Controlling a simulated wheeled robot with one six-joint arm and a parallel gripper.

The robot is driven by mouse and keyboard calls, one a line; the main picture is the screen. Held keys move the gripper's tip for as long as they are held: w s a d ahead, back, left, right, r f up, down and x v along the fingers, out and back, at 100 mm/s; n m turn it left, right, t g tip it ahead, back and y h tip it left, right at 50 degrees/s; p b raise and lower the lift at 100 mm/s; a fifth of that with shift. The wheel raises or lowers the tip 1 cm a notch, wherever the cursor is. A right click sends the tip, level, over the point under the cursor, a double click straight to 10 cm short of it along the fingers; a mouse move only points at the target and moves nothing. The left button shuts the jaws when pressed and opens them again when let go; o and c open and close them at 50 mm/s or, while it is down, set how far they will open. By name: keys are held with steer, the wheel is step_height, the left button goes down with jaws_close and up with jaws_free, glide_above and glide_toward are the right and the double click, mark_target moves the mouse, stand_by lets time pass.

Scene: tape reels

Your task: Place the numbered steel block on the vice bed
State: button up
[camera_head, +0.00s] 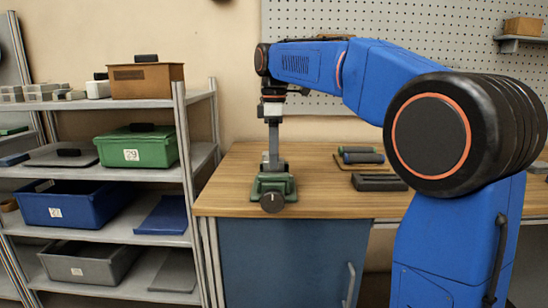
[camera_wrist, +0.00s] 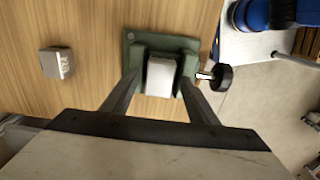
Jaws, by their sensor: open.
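The green vice (camera_head: 272,186) stands near the left front of the wooden bench, its dark knob facing me. In the wrist view the vice (camera_wrist: 132,58) has a pale grey, block-like piece (camera_wrist: 160,77) between its jaws. I see no number on it. My gripper (camera_wrist: 157,82) is open, pointing down at the vice, with one finger on each side of that piece. It also shows in the head view (camera_head: 273,165). A second small steel block (camera_wrist: 58,63) with dark markings lies on the bench, left of the vice in the wrist view. The head view does not show it.
Dark rods and a black holder (camera_head: 378,182) lie on the bench right of the vice. A shelf rack with a green bin (camera_head: 137,146), a blue bin (camera_head: 75,203) and a brown box (camera_head: 146,81) stands left. Bare bench top (camera_head: 225,190) lies around the vice.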

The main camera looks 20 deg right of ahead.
step_height(320, 180, up, 11)
stand_by(0.4)
steer(key=s+d+f+m+t, duration=0.2)
steer(key=s+f+m, duration=0.5)
steer(key=s+f, duration=0.9)
steer(key=s+d+f+m+t, duration=0.2)
steer(key=s+d+f+m, duration=0.3)
steer(key=s+f, duration=1.2)
step_height(320, 180, down, 2)
steer(key=shift+s+m+t, duration=0.2)
steer(key=shift+m+t, duration=0.2)
steer(key=shift+m, duration=0.8)
steer(key=shift+c, duration=0.4)
